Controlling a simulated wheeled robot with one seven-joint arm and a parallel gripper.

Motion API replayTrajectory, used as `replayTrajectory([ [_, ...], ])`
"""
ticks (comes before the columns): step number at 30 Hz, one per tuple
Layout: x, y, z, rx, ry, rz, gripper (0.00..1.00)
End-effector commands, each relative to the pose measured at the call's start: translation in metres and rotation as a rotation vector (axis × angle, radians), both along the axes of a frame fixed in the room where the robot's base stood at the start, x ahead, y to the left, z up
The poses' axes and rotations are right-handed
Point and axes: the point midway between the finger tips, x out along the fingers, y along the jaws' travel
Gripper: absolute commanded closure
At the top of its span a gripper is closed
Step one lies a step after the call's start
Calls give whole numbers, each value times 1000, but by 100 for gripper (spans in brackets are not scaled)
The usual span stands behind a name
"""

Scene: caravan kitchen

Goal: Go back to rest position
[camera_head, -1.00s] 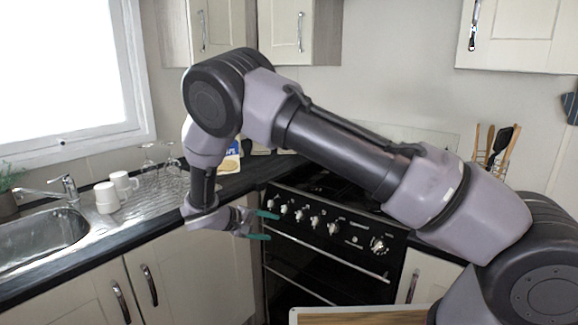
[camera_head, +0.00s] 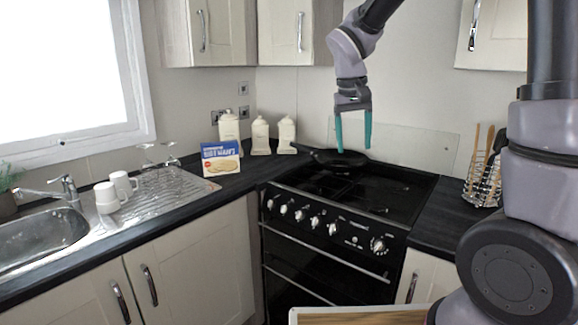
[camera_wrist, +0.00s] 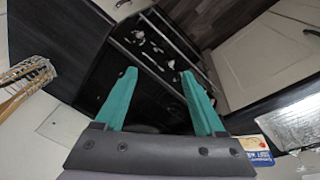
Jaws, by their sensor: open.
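My gripper (camera_head: 353,133) hangs in the air over the back of the cooker, with its teal fingers pointing down. The fingers are apart and nothing is between them. In the wrist view the two teal fingers of my gripper (camera_wrist: 160,98) are spread, with the dark cooker (camera_wrist: 150,60) beyond them. In the head view the cooker (camera_head: 375,190) is black with a row of knobs on its front. A black pan (camera_head: 332,159) sits at its back left, just behind the fingertips. Part of my arm fills the right side of the head view.
A biscuit box (camera_head: 221,159) and white canisters (camera_head: 260,136) stand in the counter corner. White mugs (camera_head: 106,198) stand by the sink (camera_head: 40,240). A utensil rack (camera_head: 482,185) is right of the cooker. A wooden board (camera_head: 360,316) shows at the bottom. Wall cupboards (camera_head: 300,30) hang above.

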Motion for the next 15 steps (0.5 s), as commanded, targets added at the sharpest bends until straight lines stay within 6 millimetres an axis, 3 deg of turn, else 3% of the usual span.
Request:
replayTrajectory([
  [1,-12,-14,17,52,-30,-32,29],
  [6,-54,-47,56,198,-125,-113,29],
  [15,-129,-80,98,379,-344,-227,29],
])
